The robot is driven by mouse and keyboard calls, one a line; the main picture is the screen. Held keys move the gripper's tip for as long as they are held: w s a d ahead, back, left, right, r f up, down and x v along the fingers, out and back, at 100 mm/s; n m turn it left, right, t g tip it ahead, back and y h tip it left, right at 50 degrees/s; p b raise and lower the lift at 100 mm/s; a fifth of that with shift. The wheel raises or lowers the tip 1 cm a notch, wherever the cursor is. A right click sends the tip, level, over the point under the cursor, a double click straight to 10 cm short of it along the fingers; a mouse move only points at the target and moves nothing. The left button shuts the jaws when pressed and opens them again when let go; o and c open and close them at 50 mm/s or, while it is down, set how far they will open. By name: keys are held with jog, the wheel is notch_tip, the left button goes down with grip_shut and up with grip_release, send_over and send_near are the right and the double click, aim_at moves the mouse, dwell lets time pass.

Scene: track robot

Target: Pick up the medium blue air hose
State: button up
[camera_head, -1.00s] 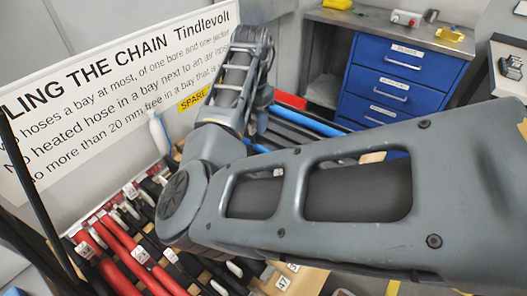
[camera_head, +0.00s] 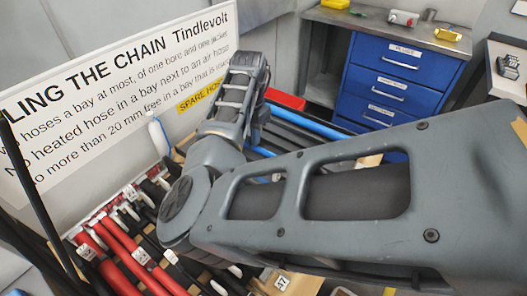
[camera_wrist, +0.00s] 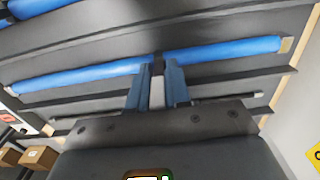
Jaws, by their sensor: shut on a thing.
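A blue hose (camera_wrist: 225,49) lies across the wrist view, with its left part (camera_wrist: 80,77) on the other side of the fingers. My gripper (camera_wrist: 158,68) is shut on this hose near its middle; the fingers hide the part between them. The hose lies close along a dark rack. A second blue hose (camera_wrist: 35,7) shows at the top left of the wrist view, apart from the fingers. In the head view a blue hose (camera_head: 308,122) shows right of my wrist; my arm hides the gripper there. I cannot tell the hoses' bores by eye.
Dark rack bars (camera_wrist: 75,105) run beside the held hose. Red hoses (camera_head: 125,262) and black ones lie at the lower left. A printed sign (camera_head: 110,95) stands behind. A red bin (camera_head: 286,99) and a blue drawer cabinet (camera_head: 395,85) stand beyond.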

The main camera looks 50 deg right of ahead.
grip_shut()
